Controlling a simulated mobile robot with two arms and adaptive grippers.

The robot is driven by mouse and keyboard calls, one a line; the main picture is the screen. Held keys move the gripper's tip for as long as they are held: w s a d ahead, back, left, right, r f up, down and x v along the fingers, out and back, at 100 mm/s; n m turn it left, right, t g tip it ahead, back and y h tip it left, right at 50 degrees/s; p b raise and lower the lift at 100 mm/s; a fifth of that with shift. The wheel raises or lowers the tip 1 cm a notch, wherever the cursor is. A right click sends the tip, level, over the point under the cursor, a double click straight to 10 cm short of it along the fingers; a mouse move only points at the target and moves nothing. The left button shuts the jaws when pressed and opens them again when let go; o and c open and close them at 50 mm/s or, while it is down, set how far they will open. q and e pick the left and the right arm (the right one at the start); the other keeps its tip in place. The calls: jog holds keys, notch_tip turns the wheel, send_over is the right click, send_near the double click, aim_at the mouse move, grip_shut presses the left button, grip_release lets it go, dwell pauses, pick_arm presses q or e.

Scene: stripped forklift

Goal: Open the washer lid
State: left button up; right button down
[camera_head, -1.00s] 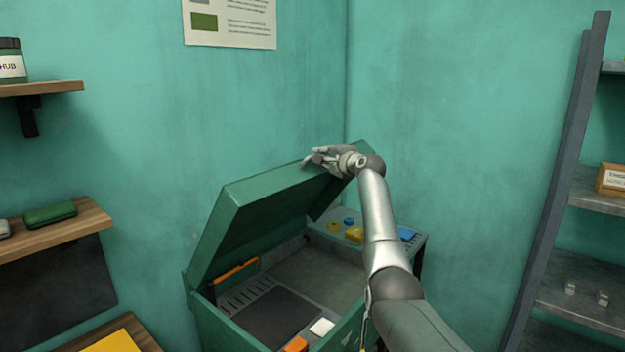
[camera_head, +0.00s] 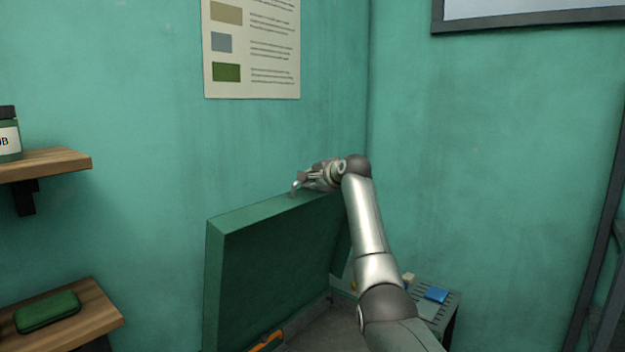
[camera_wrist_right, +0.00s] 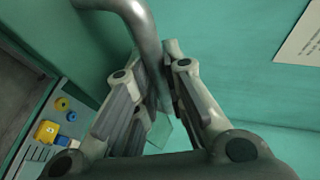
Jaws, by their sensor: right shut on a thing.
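The green washer lid (camera_head: 275,270) stands raised, close to upright, at the back left of the washer in the head view. My right gripper (camera_head: 305,183) is at the lid's top edge. In the right wrist view, my right gripper (camera_wrist_right: 160,95) is shut on the curved metal lid handle (camera_wrist_right: 145,30), which passes between its fingers. The handle also shows in the head view (camera_head: 295,187), partly hidden by the fingers. The washer's open inside (camera_head: 325,332) shows only in part below the lid. My left gripper is not in view.
A side shelf (camera_head: 448,300) with a blue item (camera_head: 437,294) stands right of the washer. Wooden wall shelves (camera_head: 60,163) are at the left, one holding a green case (camera_head: 47,312). Teal walls meet close behind the lid. A grey rack (camera_head: 600,260) is at the right.

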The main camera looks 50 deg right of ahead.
jog(key=shift+f, duration=0.25)
jog(key=c, duration=1.5)
grip_release()
jog(key=shift+c, duration=0.2)
jog(key=shift+o, duration=0.3)
jog(key=shift+w, duration=0.1)
jog(key=shift+r, duration=0.1)
jog(key=v, duration=1.2)
jog(key=shift+a, duration=0.1)
